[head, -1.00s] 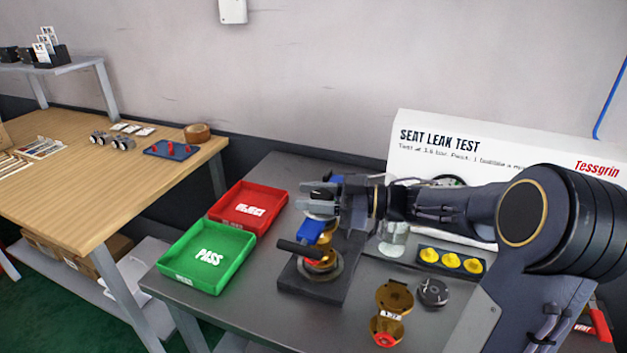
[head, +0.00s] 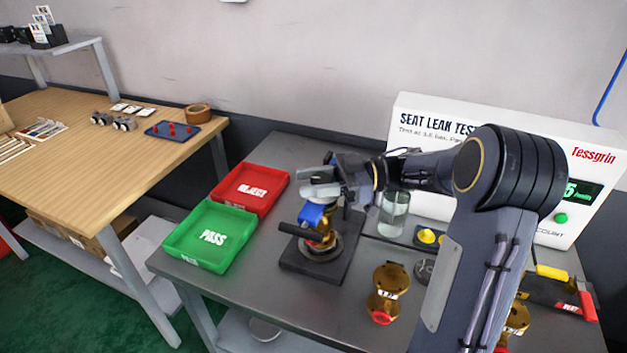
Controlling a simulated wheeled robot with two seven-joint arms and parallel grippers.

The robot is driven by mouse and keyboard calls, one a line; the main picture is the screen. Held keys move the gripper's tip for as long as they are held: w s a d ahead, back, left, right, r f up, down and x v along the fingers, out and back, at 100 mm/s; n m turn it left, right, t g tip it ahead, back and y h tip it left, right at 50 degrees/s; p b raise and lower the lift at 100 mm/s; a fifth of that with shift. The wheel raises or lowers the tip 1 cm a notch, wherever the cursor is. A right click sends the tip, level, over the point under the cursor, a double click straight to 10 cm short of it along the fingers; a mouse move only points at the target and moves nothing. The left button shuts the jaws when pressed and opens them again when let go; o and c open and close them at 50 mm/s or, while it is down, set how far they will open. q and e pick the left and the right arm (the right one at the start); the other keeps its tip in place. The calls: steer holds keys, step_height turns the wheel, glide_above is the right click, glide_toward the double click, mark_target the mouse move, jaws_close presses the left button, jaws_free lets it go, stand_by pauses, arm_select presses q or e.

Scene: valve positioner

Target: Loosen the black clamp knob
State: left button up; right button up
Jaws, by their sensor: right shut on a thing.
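The clamp fixture has a dark base plate (head: 310,264) on the grey bench. A brass valve (head: 325,241) with a blue lever (head: 311,215) sits in it, and a black bar (head: 293,230) sticks out to the left. My right gripper (head: 318,184) is over the top of the fixture, just above the blue lever. Its jaws are shut on the black clamp knob, which the fingers largely hide. My left gripper is not in view.
The green PASS tray (head: 208,263) and red REJECT tray (head: 262,206) lie left of the fixture. A brass valve (head: 388,290) stands to its right, with a glass jar (head: 393,215) behind. The leak tester (head: 425,110) stands at the back.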

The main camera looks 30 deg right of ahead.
steer(key=o, duration=1)
steer(key=shift+c, duration=0.2)
steer(key=v, duration=0.7)
steer(key=shift+d, duration=0.3)
steer(key=shift+s, duration=0.1)
